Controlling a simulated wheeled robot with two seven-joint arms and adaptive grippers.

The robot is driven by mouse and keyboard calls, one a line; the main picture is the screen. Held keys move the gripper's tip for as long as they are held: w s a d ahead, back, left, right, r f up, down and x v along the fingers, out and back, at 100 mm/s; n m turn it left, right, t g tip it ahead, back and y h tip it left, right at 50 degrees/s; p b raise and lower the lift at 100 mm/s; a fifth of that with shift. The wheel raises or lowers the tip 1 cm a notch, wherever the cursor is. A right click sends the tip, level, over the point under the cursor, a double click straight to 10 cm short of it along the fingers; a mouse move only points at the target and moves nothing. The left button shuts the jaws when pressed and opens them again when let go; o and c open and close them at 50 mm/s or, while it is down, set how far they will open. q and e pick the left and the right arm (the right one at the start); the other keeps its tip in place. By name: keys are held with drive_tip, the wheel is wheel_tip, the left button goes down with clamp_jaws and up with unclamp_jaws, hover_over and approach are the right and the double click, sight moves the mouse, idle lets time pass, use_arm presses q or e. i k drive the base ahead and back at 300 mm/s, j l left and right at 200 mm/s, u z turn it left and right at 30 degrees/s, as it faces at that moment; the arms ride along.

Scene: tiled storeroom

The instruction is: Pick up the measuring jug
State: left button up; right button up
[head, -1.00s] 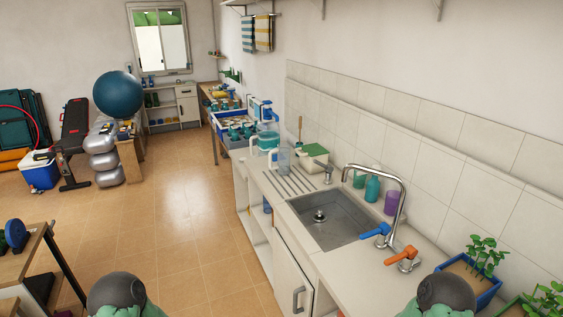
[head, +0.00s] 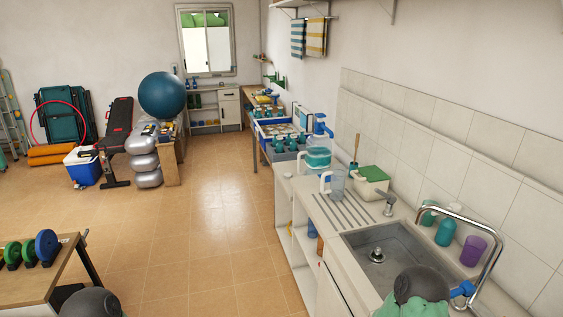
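A clear, greyish measuring jug (head: 337,184) with a pale handle on its left stands upright on the counter, at the left end of the ribbed drainer beside the sink. A container with a teal top and a pale handle (head: 318,158) stands just behind it. Neither of my grippers shows in the head view. Only dark rounded parts of my own arms show along the bottom edge, well short of the jug.
The sink (head: 395,262) with a tall chrome tap (head: 492,255) lies nearer than the jug. A white box with a green lid (head: 370,186) stands right of the jug. A table with weights (head: 50,282) is at lower left. The tiled floor (head: 200,240) between is clear.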

sight(338, 174)
drive_tip(key=i+j, duration=0.2)
drive_tip(key=i, duration=0.4)
drive_tip(key=i+j+u, duration=0.1)
drive_tip(key=i, duration=0.5)
drive_tip(key=i+j, duration=0.2)
drive_tip(key=i, duration=0.4)
